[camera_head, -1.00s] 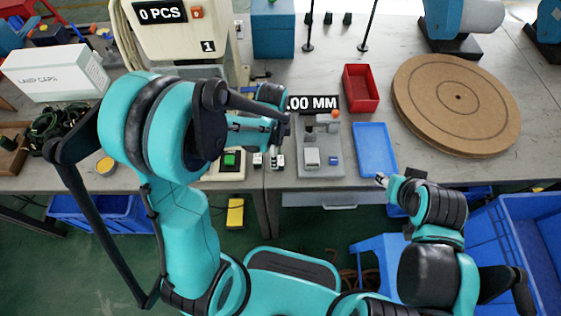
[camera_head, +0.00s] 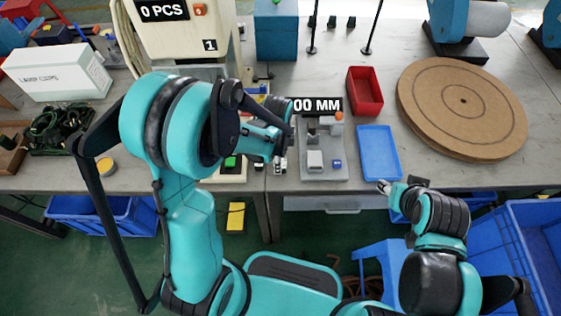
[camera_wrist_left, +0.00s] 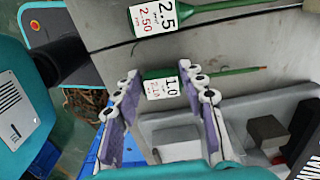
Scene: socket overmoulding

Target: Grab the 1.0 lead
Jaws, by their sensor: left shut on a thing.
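The 1.0 lead (camera_wrist_left: 161,88) shows in the left wrist view as a white tag marked 1.0 on a green body, with a thin green end sticking out to the right. It lies between the two purple-padded fingers of my left gripper (camera_wrist_left: 165,94), which is shut on it. A second green lead with a 2.5 tag (camera_wrist_left: 158,16) lies beyond it, apart from the fingers. In the head view my left gripper (camera_head: 279,163) is at the bench's front edge, left of the grey fixture. My right gripper (camera_head: 384,187) hangs in front of the bench; its jaws are too small to read.
The grey fixture (camera_head: 335,172) stands right of my left gripper. A blue tray (camera_head: 379,153), a red bin (camera_head: 365,91) and a round brown board (camera_head: 462,108) are further right. A counter machine (camera_head: 185,40) stands behind my left arm.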

